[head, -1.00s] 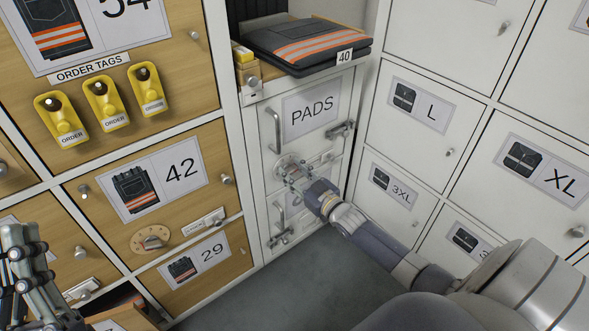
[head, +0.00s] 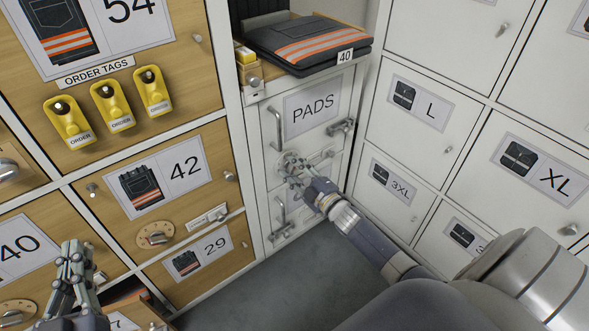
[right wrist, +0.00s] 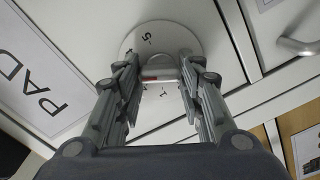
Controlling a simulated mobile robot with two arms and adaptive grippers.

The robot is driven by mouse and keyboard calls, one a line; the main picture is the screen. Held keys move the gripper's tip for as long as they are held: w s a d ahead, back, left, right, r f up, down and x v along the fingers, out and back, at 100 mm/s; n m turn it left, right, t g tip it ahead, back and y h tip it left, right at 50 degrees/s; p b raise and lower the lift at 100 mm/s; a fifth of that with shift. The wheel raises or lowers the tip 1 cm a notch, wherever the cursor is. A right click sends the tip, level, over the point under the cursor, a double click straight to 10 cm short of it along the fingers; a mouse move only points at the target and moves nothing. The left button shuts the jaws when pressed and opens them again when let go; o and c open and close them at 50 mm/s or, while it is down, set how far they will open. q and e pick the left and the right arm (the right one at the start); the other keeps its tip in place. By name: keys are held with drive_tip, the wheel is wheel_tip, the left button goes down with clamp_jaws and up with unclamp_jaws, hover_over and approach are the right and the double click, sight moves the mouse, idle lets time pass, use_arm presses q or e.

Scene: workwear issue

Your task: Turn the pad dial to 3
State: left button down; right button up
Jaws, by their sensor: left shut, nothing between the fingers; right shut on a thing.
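The pad dial (head: 289,158) is a round pale plate on the white front under the PADS label (head: 313,108). It also shows in the right wrist view (right wrist: 147,38), with a small knob with a red mark (right wrist: 160,74) at its middle. My right gripper (head: 294,172) is shut on the knob, one finger on each side in the right wrist view (right wrist: 160,78). A 5 and a 1 show on the plate; other marks are partly hidden by the fingers. I cannot tell which number the dial is set to. My left gripper (head: 75,253) is shut and empty at lower left.
Bar handles (head: 277,128) and a latch (head: 341,127) are close around the dial. Folded workwear marked 40 (head: 300,40) lies on the ledge above. White lockers (head: 420,110) stand to the right. Wooden doors with order tags (head: 113,103) are to the left.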

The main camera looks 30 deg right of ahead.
drive_tip(key=shift+n, duration=0.8)
drive_tip(key=shift+f, duration=0.1)
drive_tip(key=o, duration=1.1)
drive_tip(key=shift+c, duration=0.2)
drive_tip(key=shift+s, duration=0.2)
drive_tip(key=s, duration=1.1)
drive_tip(key=shift+s+d, duration=0.3)
drive_tip(key=shift+d, duration=0.1)
